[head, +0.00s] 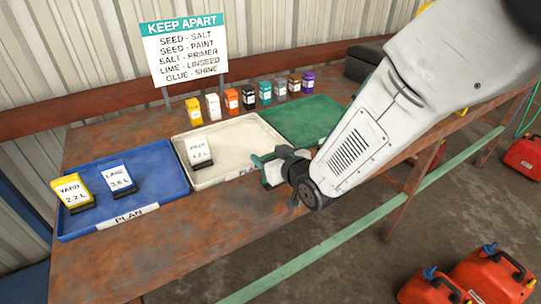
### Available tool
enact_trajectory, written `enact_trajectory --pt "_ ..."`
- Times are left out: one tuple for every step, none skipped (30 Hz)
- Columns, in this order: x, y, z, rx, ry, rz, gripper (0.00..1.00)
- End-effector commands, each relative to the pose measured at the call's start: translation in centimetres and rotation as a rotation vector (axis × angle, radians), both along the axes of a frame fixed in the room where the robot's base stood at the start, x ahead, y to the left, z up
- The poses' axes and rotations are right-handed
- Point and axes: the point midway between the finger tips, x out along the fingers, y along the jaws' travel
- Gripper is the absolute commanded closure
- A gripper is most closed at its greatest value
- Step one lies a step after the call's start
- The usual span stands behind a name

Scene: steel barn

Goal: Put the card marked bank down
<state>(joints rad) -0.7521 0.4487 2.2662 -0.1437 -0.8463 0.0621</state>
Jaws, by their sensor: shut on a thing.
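My gripper (275,166) is shut on a small pale card (273,174), just above the right front part of the white tray; its marking cannot be read and the gripper hides much of it. The white tray (225,170) holds one dark-based card (198,151), perhaps marked PARK, 2.2 L. The blue tray (150,185) at left holds a yellow-topped card marked YARD 2.2 L (75,193) and a blue-topped card marked LANE 3.6 L (119,180). The green tray (305,121) at right looks empty, partly hidden by my arm.
Several small coloured containers (249,97) stand in a row behind the trays. A KEEP APART sign (183,48) stands at the back of the rusty table (160,262). The table's front strip is clear. A green rail (335,240) runs along its front; red cans (490,275) stand on the floor.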

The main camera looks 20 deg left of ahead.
Motion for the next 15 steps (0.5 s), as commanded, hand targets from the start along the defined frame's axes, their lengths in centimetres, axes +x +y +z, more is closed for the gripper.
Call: enact_trajectory --pt "0.17 -0.21 -0.5 0.0 0.0 -0.004 0.66" --pt "0.21 -0.27 -0.59 0.0 -0.001 -0.005 0.66" --pt "0.24 -0.31 -0.6 0.0 -0.001 -0.005 0.66" --pt "0.24 -0.32 -0.57 0.001 -0.002 -0.006 0.66" --pt "0.24 -0.32 -0.55 0.001 -0.002 -0.006 0.66" --pt "0.22 -0.31 -0.54 0.001 -0.002 -0.005 0.66" --pt "0.22 -0.3 -0.54 0.001 -0.002 -0.005 0.66" --pt "0.2 -0.28 -0.54 0.001 -0.002 -0.005 0.66" --pt "0.18 -0.26 -0.59 0.001 -0.001 -0.004 0.66" --pt "0.16 -0.24 -0.68 0.001 -0.001 -0.004 0.66" --pt "0.15 -0.21 -0.79 0.001 -0.001 -0.004 0.66" --pt "0.13 -0.19 -0.93 0.0 0.0 -0.003 0.66" --pt "0.12 -0.17 -0.87 0.001 -0.001 -0.003 0.34" --pt "0.11 -0.15 -0.86 0.0 -0.001 -0.003 0.26" --pt "0.09 -0.13 -0.86 0.0 -0.001 -0.002 0.2"
